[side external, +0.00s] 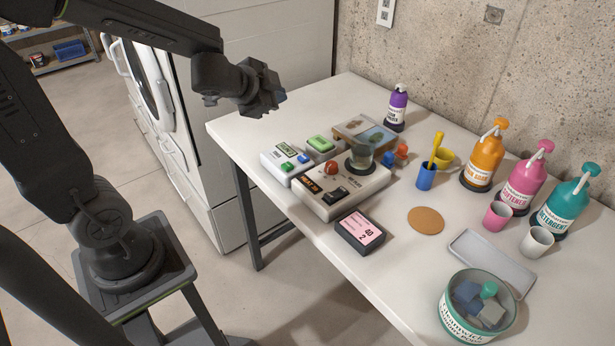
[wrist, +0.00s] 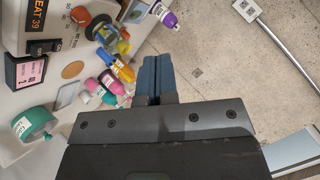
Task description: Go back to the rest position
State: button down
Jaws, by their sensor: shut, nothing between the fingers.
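My gripper (side external: 279,99) is at the upper middle of the side view, raised in the air near the far left corner of the white table (side external: 405,280). Its blue fingers also show in the wrist view (wrist: 154,78), pressed together and empty. It touches nothing on the table. My arm reaches in from the left of the side view.
The table holds control boxes with buttons (side external: 342,190), a pink-labelled black box (side external: 360,232), a blue cup with a yellow tool (side external: 426,176), several pump bottles (side external: 484,160), a tin of blocks (side external: 478,308) and a grey tray (side external: 492,262). White machines (side external: 230,130) stand behind.

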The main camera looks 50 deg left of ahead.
jog(key=s+d+r+n+g+h, duration=0.1)
jog(key=s+d+n+g, duration=0.1)
jog(key=s+d, duration=0.3)
jog(key=s+d+r+n+g+h, duration=0.1)
jog(key=s+d+r+n+g, duration=0.1)
jog(key=s, duration=1)
jog(key=d+n+g, duration=0.1)
jog(key=d+n, duration=0.1)
jog(key=d, duration=0.1)
jog(key=shift+d+r+n+h, duration=0.15)
jog(key=shift+d+n+h, duration=0.15)
jog(key=shift+n, duration=0.1)
jog(key=shift+s, duration=0.1)
